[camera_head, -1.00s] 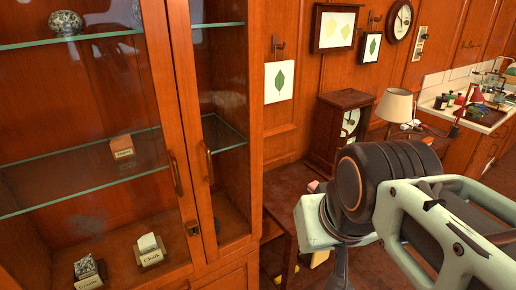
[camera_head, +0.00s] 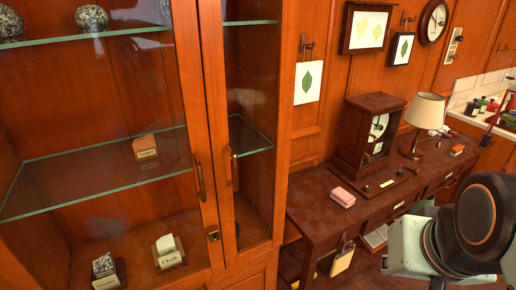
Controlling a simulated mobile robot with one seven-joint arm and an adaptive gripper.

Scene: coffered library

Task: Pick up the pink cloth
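The pink cloth (camera_head: 342,197) appears as a small folded pink bundle on top of the dark wooden desk (camera_head: 310,203), near its left end. It lies flat and nothing covers it. My arm comes in at the lower right, to the right of the cloth and apart from it in the picture. My gripper's fingers do not show, so I cannot see their state.
A glass-fronted cabinet (camera_head: 208,120) stands left of the desk. A wooden clock case (camera_head: 367,135) and a lamp (camera_head: 427,112) stand behind and right of the cloth. A small orange-red item (camera_head: 457,150) lies farther right. A tag (camera_head: 342,260) hangs at the desk front.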

